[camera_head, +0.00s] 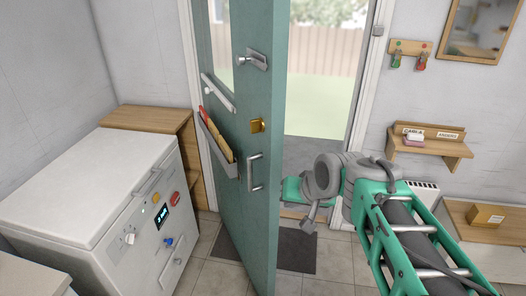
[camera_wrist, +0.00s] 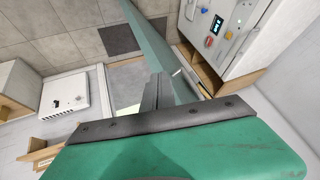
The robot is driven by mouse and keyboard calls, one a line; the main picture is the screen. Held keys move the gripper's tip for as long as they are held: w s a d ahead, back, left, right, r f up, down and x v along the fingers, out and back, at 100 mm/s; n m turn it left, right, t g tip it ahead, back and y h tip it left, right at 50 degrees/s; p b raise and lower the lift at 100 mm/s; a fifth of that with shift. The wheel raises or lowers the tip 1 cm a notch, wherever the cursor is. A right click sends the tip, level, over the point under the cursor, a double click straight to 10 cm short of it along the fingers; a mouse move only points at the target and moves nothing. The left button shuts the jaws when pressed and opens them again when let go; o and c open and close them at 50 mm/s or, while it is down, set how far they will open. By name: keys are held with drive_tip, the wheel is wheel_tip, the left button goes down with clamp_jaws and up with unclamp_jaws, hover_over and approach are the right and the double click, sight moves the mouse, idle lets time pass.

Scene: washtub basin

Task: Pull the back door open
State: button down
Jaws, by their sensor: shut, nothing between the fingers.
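The teal back door (camera_head: 230,130) stands open, swung into the room, with the doorway visible to its right. On its near face are a lever handle (camera_head: 252,59), a brass lock (camera_head: 256,126) and a grey pull handle (camera_head: 254,172). My gripper's green body (camera_head: 292,190) is at the door's far side, and the door edge hides its fingers in the head view. In the wrist view my gripper (camera_wrist: 157,92) has its grey fingers together and empty, close to the door (camera_wrist: 160,45). I cannot tell whether they touch it.
A dark mat (camera_head: 298,252) lies on the tiles under the door. A small wall shelf (camera_head: 430,148) and a wooden bench (camera_head: 485,225) are on the right.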

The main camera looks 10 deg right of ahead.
sight(281, 142)
drive_tip(key=w+d+f+m+t+y+b, duration=0.1)
drive_tip(key=w+f+m+t+y+b, duration=0.15)
drive_tip(key=w, duration=0.65)
drive_tip(key=w+d+r+m+t+y+b, duration=0.45)
drive_tip(key=w+d+m+t, duration=0.2)
drive_tip(key=w+d, duration=0.3)
drive_tip(key=shift+m+g+y, duration=0.3)
drive_tip(key=shift+y, duration=0.1)
drive_tip(key=w+a+p, duration=0.1)
drive_tip(key=w+a, duration=0.1)
drive_tip(key=a, duration=0.1)
drive_tip(key=w+a+p, duration=0.1)
drive_tip(key=w+a, duration=0.1)
drive_tip(key=w+a+p, duration=0.1)
drive_tip(key=w+a, duration=0.1)
drive_tip(key=a, duration=0.1)
drive_tip(key=shift+w+a+f+p, duration=0.2)
drive_tip(key=shift+a+f+p, duration=0.1)
drive_tip(key=shift+f+p, duration=0.05)
